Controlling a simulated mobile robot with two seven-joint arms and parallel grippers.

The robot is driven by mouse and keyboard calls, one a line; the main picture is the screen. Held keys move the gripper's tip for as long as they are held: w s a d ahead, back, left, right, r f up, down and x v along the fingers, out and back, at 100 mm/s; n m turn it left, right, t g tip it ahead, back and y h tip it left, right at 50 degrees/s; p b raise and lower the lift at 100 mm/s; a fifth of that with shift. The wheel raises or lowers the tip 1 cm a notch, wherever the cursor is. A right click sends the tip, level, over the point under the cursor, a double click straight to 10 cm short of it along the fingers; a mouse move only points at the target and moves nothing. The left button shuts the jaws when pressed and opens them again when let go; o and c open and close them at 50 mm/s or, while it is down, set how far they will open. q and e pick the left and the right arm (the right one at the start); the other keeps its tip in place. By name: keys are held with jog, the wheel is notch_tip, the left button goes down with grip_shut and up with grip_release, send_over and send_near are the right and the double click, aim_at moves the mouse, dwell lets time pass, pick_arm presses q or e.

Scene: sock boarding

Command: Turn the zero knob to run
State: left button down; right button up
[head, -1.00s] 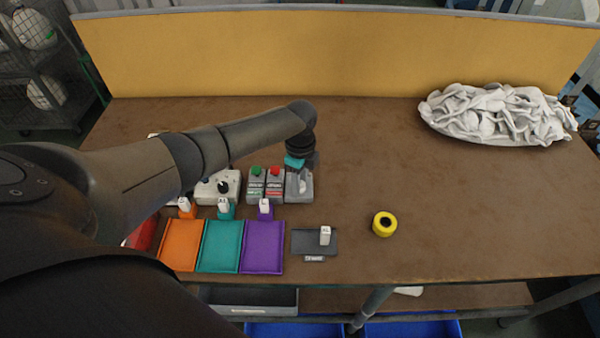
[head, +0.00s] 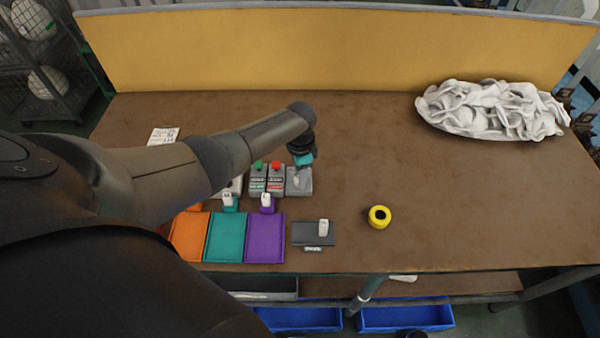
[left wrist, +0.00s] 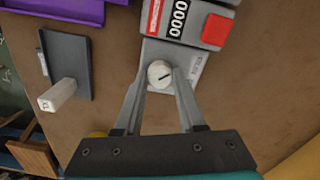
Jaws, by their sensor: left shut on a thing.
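The zero knob (left wrist: 160,73) is a round pale knob with a dark pointer line, on a small grey box (left wrist: 188,66). In the head view the grey box (head: 305,187) is the rightmost of the row of devices. My left gripper (left wrist: 162,78) points down at this box, with its two fingers on either side of the knob and shut on it. In the head view my left gripper (head: 299,175) covers most of the knob. Any label by the knob is too small to read. My right gripper is in neither view.
Two counters stand just left of the box, one with a red button (head: 275,167), one with a green button (head: 257,166). Orange, teal and purple trays (head: 265,240) lie in front. A dark stand (head: 300,238) and yellow roll (head: 379,217) sit right. Fabric (head: 490,108) lies far right.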

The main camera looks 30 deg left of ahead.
pick_arm(q)
jog(key=shift+n, duration=0.3)
jog(key=c, duration=0.5)
grip_release()
jog(key=shift+r+p, duration=0.4)
jog(key=shift+r, duration=0.25)
notch_tip(320, 180, up, 14)
jog(key=p, duration=0.3)
